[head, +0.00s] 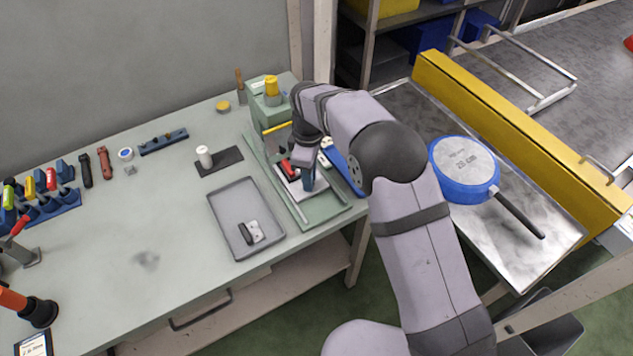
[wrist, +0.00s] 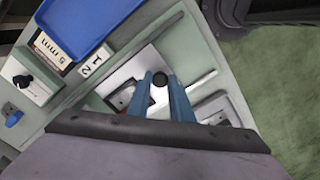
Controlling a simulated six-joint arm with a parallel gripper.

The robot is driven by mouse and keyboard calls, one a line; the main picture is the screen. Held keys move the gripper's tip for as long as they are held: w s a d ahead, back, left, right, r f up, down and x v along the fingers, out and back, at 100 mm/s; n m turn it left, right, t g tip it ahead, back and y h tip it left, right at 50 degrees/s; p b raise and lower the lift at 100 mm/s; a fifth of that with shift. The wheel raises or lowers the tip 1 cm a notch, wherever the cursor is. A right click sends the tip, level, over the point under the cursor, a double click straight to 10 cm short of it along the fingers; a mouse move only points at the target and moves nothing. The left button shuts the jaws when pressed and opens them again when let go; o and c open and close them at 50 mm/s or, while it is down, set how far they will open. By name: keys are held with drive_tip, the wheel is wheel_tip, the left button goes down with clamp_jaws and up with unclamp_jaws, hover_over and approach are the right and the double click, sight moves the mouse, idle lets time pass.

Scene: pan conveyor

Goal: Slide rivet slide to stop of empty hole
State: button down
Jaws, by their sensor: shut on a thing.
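The green riveting fixture (head: 330,214) stands at the right end of the bench, with metal guide rails. The rivet slide is a pale plate (head: 316,193) between the rails; it also shows in the wrist view (wrist: 148,58). My gripper (head: 308,184) points down over this plate. In the wrist view, the two blue fingers of my gripper (wrist: 161,82) are shut on a black round knob (wrist: 159,79) on the slide. A red part (head: 287,168) sits just left of my gripper. The stop and the empty hole cannot be made out.
Number labels (wrist: 91,66) and a blue pan or tray (wrist: 80,28) lie beside the fixture. A grey tray (head: 222,200) with a small part is left of it. A blue pan (head: 465,168) marked 28 cm lies on the metal table at right, beside a yellow rail (head: 520,130).

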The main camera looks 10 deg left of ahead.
drive_tip(key=shift+w+a+r+p, duration=0.1)
drive_tip(key=shift+w+a+p, duration=0.3)
drive_tip(key=shift+w+a, duration=0.65)
drive_tip(key=c, duration=1.6)
unclamp_jaws()
drive_tip(key=shift+o, duration=0.2)
drive_tip(key=shift+s+d, duration=0.15)
